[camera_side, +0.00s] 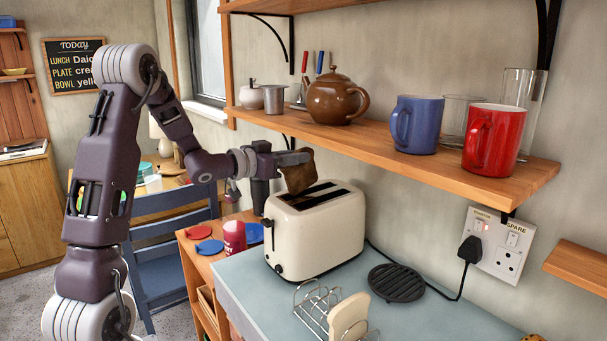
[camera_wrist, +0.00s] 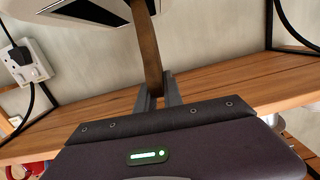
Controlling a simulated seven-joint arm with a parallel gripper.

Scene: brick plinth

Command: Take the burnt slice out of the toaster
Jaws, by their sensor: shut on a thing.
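A dark brown slice (camera_side: 299,177) is held upright in my gripper (camera_side: 303,157) at the left part of the toaster's top. The cream toaster (camera_side: 325,240) stands on the pale blue worktop, with two dark slots on top. I cannot tell whether the slice's lower edge is clear of the slot. In the wrist view, the slice (camera_wrist: 146,45) shows as a thin brown edge between the closed fingers of my gripper (camera_wrist: 158,92). Part of the toaster (camera_wrist: 95,10) shows at the top there.
A wooden shelf (camera_side: 400,150) with a brown teapot (camera_side: 337,98), a blue mug (camera_side: 416,125) and a red mug (camera_side: 493,140) hangs close above. A wire rack (camera_side: 312,305) with a pale slice (camera_side: 348,318) and a black round trivet (camera_side: 397,283) are on the worktop.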

